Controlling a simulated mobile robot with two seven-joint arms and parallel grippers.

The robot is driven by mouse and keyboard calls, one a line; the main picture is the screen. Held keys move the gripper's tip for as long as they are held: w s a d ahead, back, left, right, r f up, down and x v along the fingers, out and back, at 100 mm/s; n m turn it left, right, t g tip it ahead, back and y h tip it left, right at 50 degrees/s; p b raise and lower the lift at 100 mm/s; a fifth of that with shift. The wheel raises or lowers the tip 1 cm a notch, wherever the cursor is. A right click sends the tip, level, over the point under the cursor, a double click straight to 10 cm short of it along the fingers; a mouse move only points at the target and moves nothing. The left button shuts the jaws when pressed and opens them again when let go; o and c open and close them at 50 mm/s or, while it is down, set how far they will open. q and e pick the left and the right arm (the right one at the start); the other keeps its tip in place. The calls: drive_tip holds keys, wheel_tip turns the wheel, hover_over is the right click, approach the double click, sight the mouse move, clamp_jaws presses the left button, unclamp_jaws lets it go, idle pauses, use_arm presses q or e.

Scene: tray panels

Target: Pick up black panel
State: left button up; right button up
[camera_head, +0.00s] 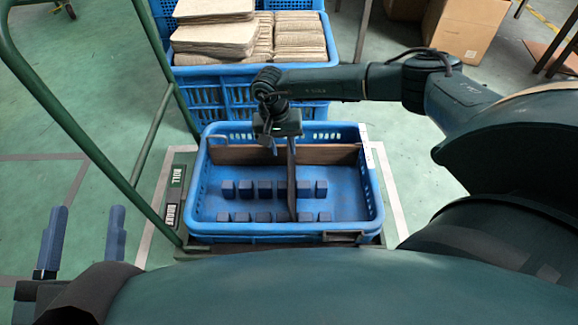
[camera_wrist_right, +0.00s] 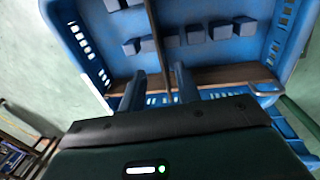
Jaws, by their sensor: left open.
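No panel looks plainly black. A thin dark brown panel (camera_head: 291,182) stands on edge across the blue crate (camera_head: 375,205), front to back, and also shows in the right wrist view (camera_wrist_right: 157,38). Another brown panel (camera_head: 235,154) stands along the crate's back side. My right gripper (camera_head: 276,146) is above the back of the crate at the dividing panel. In the right wrist view its two fingers (camera_wrist_right: 158,72) are apart, with the dividing panel's line between them; contact is not visible. My left gripper (camera_head: 85,218) is open and empty at the left, away from the crate.
Several small dark blue blocks (camera_head: 265,188) stand in rows in the crate. Another blue crate (camera_head: 220,95) with stacked tan sheets (camera_head: 213,38) stands behind. A green rail (camera_head: 75,125) runs on the left. Cardboard boxes (camera_head: 473,25) sit at the back right.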

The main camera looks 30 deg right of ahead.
drive_tip(key=f+b, duration=0.1)
drive_tip(key=f, duration=0.2)
drive_tip(key=d+f+b, duration=0.1)
drive_tip(key=f+b, duration=0.1)
drive_tip(key=f, duration=0.2)
drive_tip(key=f+b, duration=0.2)
drive_tip(key=f, duration=0.1)
drive_tip(key=shift+s+d+f, duration=0.2)
drive_tip(key=shift+d, duration=0.05)
drive_tip(key=shift+f, duration=0.25)
use_arm(q)
wheel_tip(320, 180, up, 7)
drive_tip(key=m+t+h, duration=0.1)
drive_tip(key=m+h, duration=0.5)
drive_tip(key=m, duration=0.1)
drive_tip(key=shift+a+f+h, duration=0.15)
drive_tip(key=shift+a+h, duration=0.2)
drive_tip(key=shift+h, duration=0.05)
use_arm(e)
clamp_jaws()
